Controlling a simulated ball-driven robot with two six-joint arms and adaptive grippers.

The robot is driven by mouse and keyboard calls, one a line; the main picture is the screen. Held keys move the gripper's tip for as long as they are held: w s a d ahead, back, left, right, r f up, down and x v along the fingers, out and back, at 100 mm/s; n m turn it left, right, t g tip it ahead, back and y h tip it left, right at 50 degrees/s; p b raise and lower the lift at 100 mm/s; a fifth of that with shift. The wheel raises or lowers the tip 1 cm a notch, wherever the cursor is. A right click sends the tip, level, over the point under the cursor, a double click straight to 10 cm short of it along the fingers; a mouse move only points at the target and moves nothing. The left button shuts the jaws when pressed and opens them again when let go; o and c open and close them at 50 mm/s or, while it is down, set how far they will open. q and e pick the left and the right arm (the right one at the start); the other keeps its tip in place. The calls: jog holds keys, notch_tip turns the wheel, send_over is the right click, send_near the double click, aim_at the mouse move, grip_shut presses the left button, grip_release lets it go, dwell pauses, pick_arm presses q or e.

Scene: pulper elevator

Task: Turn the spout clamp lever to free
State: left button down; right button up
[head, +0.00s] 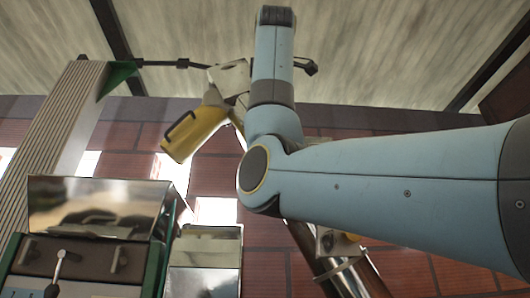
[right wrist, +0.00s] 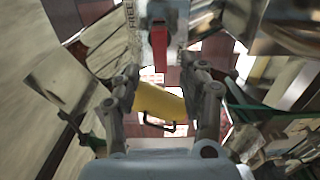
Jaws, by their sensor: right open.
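In the right wrist view a red lever (right wrist: 159,45) stands upright in the picture on a pale plate (right wrist: 131,18) with partly readable lettering that starts "FRE". My right gripper (right wrist: 165,78) is open, its fingers on either side of the view and the lever ahead between them, apparently not held. A yellow spout (right wrist: 158,103) with a dark handle shows beyond the fingers. In the head view the yellow spout (head: 194,133) hangs tilted left of my raised right arm. The arm hides my right gripper and the lever there. My left gripper is not in view.
A metal-topped machine (head: 95,205) with a small lever (head: 60,265) stands at lower left, beside a ribbed column (head: 62,140). A dark rod (head: 175,63) runs near the ceiling. A shiny pipe (head: 345,275) is below my arm.

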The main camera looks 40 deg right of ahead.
jog(key=p+x, duration=0.3)
jog(key=x, duration=0.4)
jog(key=shift+w+d, duration=0.35)
jog(key=shift+w, duration=0.2)
jog(key=shift+c, duration=1.6)
jog(key=c, duration=0.5)
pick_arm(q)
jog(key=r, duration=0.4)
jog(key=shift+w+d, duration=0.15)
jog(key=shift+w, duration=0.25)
